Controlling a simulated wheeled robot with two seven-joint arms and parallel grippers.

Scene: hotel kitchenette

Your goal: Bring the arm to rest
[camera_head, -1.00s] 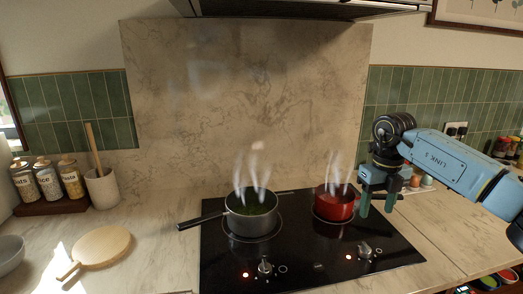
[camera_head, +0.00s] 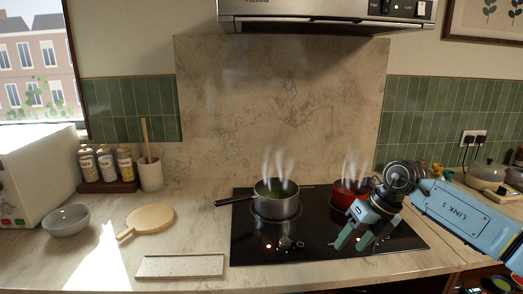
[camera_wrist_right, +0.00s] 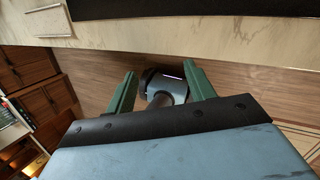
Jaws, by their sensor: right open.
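My right gripper (camera_head: 352,241) is open and empty, its two green fingers pointing down and to the left. In the head view it overlaps the front right of the black hob (camera_head: 300,247). In the right wrist view its fingers (camera_wrist_right: 158,72) are apart, with wooden floor and the counter's edge beyond them. A red pot (camera_head: 343,196) stands on the hob behind the gripper, partly hidden by my arm and steaming. A grey saucepan (camera_head: 277,205) with green contents steams on the hob to the left. My left gripper is not in view.
A speckled board (camera_head: 180,266), a round wooden board (camera_head: 150,218) and a grey bowl (camera_head: 67,220) lie on the counter at left. Jars (camera_head: 106,165) and a utensil pot (camera_head: 150,175) stand behind. A range hood (camera_head: 325,15) hangs above. Wooden cabinets (camera_wrist_right: 40,85) line the wrist view's left.

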